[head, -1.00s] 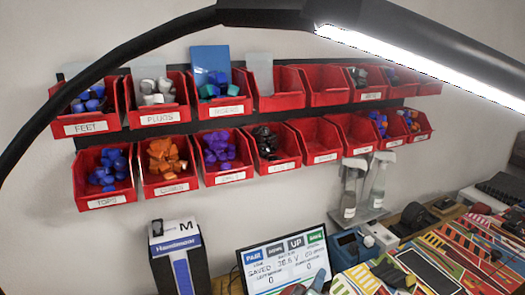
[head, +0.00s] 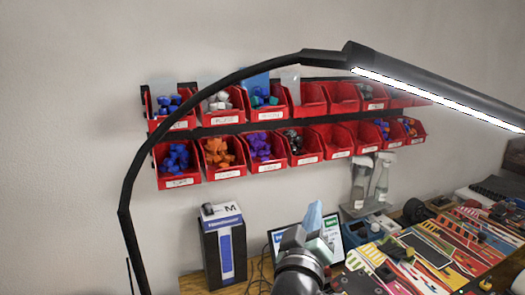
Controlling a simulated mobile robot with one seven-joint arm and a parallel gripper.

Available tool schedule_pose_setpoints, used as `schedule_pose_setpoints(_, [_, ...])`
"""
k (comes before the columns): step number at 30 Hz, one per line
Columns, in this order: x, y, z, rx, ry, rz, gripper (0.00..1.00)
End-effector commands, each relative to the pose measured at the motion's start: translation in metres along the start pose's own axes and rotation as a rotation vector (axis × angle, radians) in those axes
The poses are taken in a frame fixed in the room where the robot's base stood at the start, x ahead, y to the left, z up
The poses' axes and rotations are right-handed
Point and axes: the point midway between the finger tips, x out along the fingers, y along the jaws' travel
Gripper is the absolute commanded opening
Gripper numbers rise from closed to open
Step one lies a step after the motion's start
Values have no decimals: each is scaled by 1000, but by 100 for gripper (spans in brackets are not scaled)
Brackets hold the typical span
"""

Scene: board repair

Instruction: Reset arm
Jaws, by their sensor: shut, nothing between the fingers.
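My gripper (head: 314,214) stands upright at the bottom middle of the head view, with blue fingertips and a grey metal wrist below. The fingers are shut with nothing held. It appears in front of the monitor (head: 276,240) and covers much of its screen. I cannot judge the distance between them. My gripper looks clear of the bins above.
Two rows of red bins (head: 181,183) hang on the wall, several holding coloured parts. A black lamp arm (head: 150,150) arches across. A dark box (head: 222,248), spray bottles (head: 360,185) and colourful boards (head: 445,245) stand on the bench. The left wall is bare.

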Motion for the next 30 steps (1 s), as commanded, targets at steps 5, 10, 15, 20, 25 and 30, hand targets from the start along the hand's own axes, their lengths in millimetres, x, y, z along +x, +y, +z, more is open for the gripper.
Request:
schedule_pose_setpoints(5, [-38,78,-118,275,232,55,0])
schedule_pose_setpoints(10, [-100,144,-210,516,469,53,0])
schedule_pose_setpoints(15, [-167,192,-272,692,675,14,0])
schedule_pose_setpoints(20, [-205,213,-296,773,780,-20,0])
schedule_pose_setpoints(25, [-215,218,-301,792,806,-29,0])
schedule_pose_setpoints(30, [-214,217,-300,790,804,-28,0])
